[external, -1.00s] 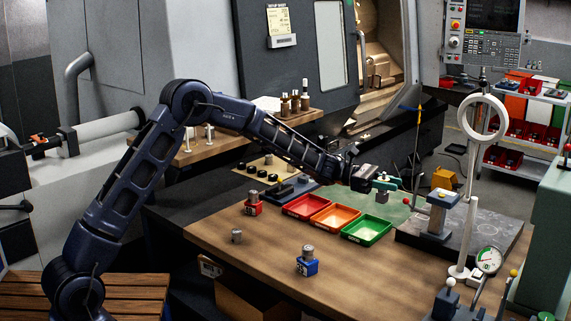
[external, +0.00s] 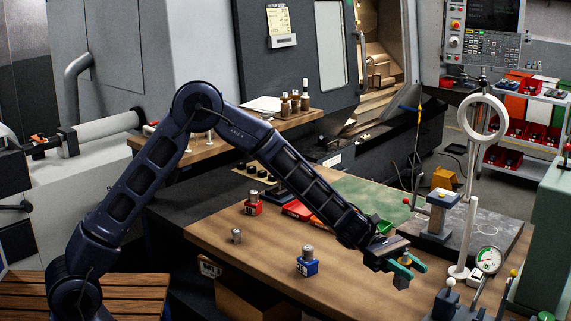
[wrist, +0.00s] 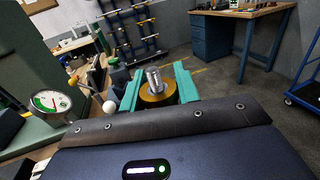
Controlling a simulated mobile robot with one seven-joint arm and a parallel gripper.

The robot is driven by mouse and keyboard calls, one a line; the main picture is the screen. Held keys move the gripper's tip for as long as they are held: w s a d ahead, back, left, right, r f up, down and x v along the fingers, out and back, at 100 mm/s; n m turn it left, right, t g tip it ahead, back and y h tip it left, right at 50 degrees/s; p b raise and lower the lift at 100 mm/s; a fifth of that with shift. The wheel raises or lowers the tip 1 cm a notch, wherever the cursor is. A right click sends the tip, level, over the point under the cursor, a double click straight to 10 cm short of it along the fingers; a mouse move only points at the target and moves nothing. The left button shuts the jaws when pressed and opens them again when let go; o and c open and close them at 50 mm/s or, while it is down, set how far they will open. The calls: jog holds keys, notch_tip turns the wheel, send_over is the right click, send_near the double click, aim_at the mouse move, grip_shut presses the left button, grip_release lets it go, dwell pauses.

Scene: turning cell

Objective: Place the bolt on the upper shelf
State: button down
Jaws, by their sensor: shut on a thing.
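The bolt (wrist: 154,78), a silver threaded shank with a brass-coloured round base, sits between the teal fingers of my gripper (wrist: 157,88) in the wrist view. The fingers are shut on it. In the external view my gripper (external: 408,270) is above the right part of the wooden table, with the bolt hard to make out there. A white shelf rack (external: 535,97) with upper and lower levels stands at the back right, far from my gripper. I cannot tell whether its top level is the upper shelf named.
A blue block (external: 307,267) and a red block (external: 253,208) carry grey metal parts on the table (external: 235,262). A dial gauge (external: 488,259) and a white ring stand (external: 470,220) are close to the right of my gripper. My arm partly hides the coloured trays.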

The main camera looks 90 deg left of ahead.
jog(key=s+d+f+m+g, duration=0.1)
jog(key=s+d+f, duration=0.3)
jog(key=d, duration=0.2)
jog(key=s+d+f+g, duration=0.1)
jog(key=s+d+f, duration=0.2)
jog(key=d, duration=0.2)
jog(key=s+a+f+n+t+y, duration=0.4)
jog(key=a+f+y, duration=0.1)
jog(key=f, duration=0.4)
jog(key=s+a+f+n+t+y, duration=0.3)
jog(key=a+f+n+y, duration=0.2)
jog(key=f, duration=0.4)
jog(key=s+a+f+n+t+y, duration=0.4)
jog(key=a+f+y, duration=0.1)
jog(key=f, duration=0.4)
jog(key=shift+s+a+f+t+y, duration=0.3)
jog(key=shift+s+a+f+y, duration=0.1)
jog(key=shift+a, duration=0.4)
